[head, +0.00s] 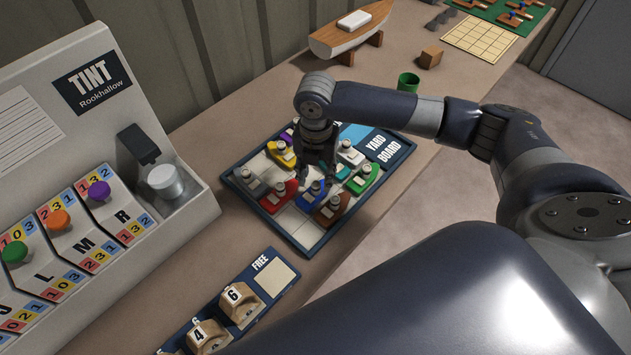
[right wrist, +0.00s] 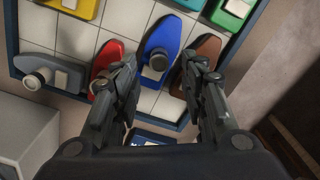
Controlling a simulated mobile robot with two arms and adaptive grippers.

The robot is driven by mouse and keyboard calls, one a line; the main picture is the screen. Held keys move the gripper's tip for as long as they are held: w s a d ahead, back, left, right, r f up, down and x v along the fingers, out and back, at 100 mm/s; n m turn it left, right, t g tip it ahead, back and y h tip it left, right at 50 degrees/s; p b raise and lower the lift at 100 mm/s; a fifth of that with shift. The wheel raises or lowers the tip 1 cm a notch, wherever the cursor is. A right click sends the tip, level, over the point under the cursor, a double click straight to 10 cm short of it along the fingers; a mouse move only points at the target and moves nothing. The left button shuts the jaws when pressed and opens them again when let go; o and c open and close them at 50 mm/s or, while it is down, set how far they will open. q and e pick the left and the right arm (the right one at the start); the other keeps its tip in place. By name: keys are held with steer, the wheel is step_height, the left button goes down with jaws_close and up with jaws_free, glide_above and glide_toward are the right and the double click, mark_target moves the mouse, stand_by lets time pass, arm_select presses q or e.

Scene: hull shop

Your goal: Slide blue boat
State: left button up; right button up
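The blue boat (head: 314,194) sits on the yard board (head: 244,198) between the red boat (head: 279,196) and the brown boat (head: 330,209). In the right wrist view the blue boat (right wrist: 172,36) shows its grey round post between my finger tips. My right gripper (head: 318,172) is over the board at the blue boat. In the right wrist view its fingers (right wrist: 161,66) stand apart, one on the red boat's side and one on the brown boat's side. I cannot tell whether they touch the blue boat. My left gripper is not in view.
Grey (head: 249,181), yellow (head: 281,153) and green (head: 364,178) boats stand close by on the board. Empty white squares (head: 300,228) lie at the board's front. The TINT machine (head: 88,150) stands left, a FREE rack (head: 274,275) in front, a green cup (head: 408,82) behind.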

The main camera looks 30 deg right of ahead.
mark_target(316, 184)
steer(key=shift+f, duration=2.3)
steer(key=shift+c, duration=0.2)
jaws_close()
